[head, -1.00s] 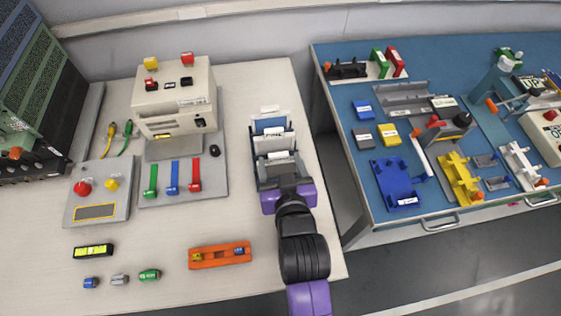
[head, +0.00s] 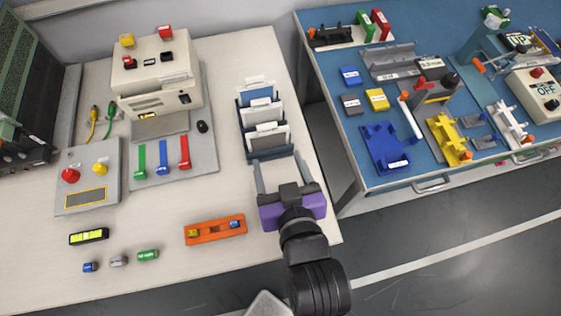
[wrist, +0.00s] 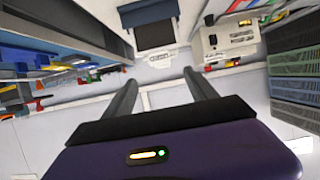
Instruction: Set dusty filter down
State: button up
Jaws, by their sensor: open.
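A dark slotted rack (head: 272,154) stands near the right side of the white table. It holds a blue panel (head: 260,95) at the back and a pale grey panel (head: 267,138) in front, both upright with white tabs on top. The labels are too small to read, so I cannot tell which panel is the dusty filter. My gripper (head: 278,170) is open and empty just in front of the rack. In the wrist view its two fingers (wrist: 160,80) are spread apart, with the rack (wrist: 147,12) beyond them.
An orange tray (head: 215,230) lies left of my gripper. A beige machine (head: 160,85) and coloured levers (head: 162,158) are further left. A gap separates this table from the blue bench (head: 345,130) on the right. The table's front right corner is mostly clear.

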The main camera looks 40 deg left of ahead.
jog(key=shift+s+d+r, duration=0.25)
jog(key=shift+s+d, duration=0.1)
jog(key=shift+d, duration=0.15)
jog(key=s+d+f+m+t+h, duration=0.2)
jog(key=d+m, duration=0.1)
jog(key=d, duration=0.7)
jog(key=s+d+f+m+t+h, duration=0.1)
jog(key=d+m+t+h, duration=0.1)
jog(key=d, duration=0.8)
jog(key=s+d+r+m+t+h, duration=0.1)
jog(key=s+d+r+m+h, duration=0.1)
jog(key=s+d, duration=0.4)
jog(key=s+d+r+m+t+h, duration=0.1)
jog(key=s+d+r+m+h, duration=0.2)
jog(key=s+d, duration=0.3)
jog(key=shift+s+d+r+h, duration=0.25)
jog(key=shift+d+r+h, duration=0.3)
jog(key=shift+d, duration=0.5)
